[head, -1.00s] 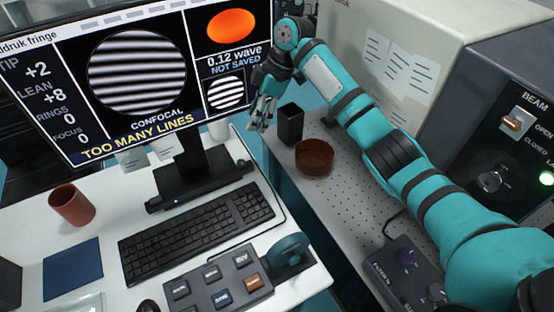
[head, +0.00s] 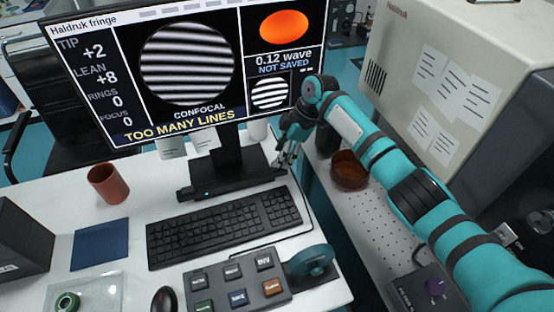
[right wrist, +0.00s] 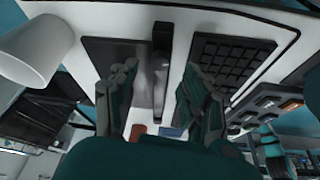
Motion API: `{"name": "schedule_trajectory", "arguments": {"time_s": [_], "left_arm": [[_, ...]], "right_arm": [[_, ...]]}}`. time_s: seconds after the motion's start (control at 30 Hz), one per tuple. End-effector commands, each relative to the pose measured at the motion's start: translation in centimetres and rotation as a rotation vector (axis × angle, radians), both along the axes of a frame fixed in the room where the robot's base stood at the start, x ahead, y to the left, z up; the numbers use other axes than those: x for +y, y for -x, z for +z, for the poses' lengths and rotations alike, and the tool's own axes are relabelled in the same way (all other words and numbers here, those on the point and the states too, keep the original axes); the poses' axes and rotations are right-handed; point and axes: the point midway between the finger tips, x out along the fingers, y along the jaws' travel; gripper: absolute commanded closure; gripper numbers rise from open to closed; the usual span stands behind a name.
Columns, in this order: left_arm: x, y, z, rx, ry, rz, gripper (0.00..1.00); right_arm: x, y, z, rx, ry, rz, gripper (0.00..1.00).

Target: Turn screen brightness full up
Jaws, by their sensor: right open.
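The monitor screen (head: 190,65) is lit, with striped discs, an orange patch and the words "TOO MANY LINES". Its dark stand (head: 232,150) rises from the white desk. A slim black bar (head: 235,183) with a small blue light lies along the front of the stand's base. No brightness marking is legible. My right gripper (head: 284,158) is open and empty, below the screen's lower right corner, close to the bar's right end. In the right wrist view, its spread fingers (right wrist: 160,68) have the bar (right wrist: 161,62) showing between them; I see no contact. My left gripper is out of view.
A brown bowl (head: 349,171) and a dark holder (head: 326,141) stand close right of my gripper. A white cup (right wrist: 36,50) is near it in the wrist view.

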Motion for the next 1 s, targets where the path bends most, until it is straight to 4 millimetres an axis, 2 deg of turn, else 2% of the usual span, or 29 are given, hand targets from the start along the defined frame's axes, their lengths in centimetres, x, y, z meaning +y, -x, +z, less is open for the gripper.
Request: {"name": "schedule_trajectory", "arguments": {"time_s": [0.1,0.23,0.63,1.0], "left_arm": [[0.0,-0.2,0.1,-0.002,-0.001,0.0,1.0],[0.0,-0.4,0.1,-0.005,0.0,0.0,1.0],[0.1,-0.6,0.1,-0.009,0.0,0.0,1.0],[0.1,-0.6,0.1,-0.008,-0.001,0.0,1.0]], "right_arm": [[0.8,0.1,-1.8,0.001,0.0,0.0,0.52],[1.3,0.1,-3.1,0.0,0.001,0.0,0.52],[1.5,0.1,-3.7,-0.001,0.0,0.001,0.54],[1.5,0.1,-3.6,-0.001,0.0,0.0,1.0]]}}
